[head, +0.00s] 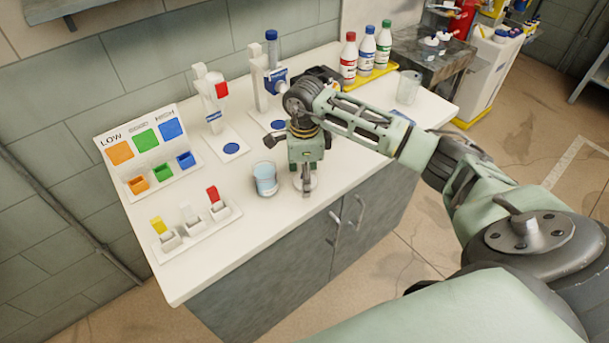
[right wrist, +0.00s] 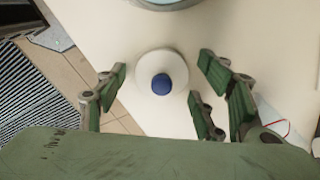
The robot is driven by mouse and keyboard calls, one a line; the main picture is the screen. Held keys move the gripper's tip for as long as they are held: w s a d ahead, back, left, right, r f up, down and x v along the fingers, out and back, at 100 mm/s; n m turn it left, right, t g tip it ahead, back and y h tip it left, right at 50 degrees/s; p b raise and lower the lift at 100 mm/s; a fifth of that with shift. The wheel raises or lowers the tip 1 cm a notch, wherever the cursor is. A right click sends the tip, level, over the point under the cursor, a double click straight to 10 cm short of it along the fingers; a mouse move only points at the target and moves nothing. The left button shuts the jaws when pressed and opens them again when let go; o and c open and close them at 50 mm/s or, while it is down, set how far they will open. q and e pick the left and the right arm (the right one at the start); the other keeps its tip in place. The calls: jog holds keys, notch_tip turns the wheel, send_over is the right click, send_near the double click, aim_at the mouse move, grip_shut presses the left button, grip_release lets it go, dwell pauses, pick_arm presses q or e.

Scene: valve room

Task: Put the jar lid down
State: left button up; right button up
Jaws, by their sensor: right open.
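The jar lid, a white disc with a blue knob (right wrist: 161,84), lies on the white countertop near its front edge. In the head view its pale rim (head: 312,183) shows under my right gripper (head: 305,186), which hides most of it. In the right wrist view my right gripper (right wrist: 160,82) is open, with its fingers on either side of the lid and gaps visible between them and it. A clear glass jar with pale blue liquid (head: 265,178) stands open just left of the gripper. My left gripper is not in view.
A rack with yellow, white and red pieces (head: 195,228) lies at the front left. A LOW-HIGH board with coloured bins (head: 146,140) and two white stands (head: 220,130) are behind. Several bottles stand on a yellow tray (head: 372,77). An empty glass (head: 408,88) is at the right.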

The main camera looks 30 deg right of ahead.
jog(key=shift+w+r+b, duration=0.1)
jog(key=shift+r+b, duration=0.2)
jog(key=shift+r, duration=0.1)
notch_tip(320, 180, up, 11)
jog(key=b, duration=0.3)
jog(key=shift+r, duration=0.2)
jog(key=shift+f, duration=0.1)
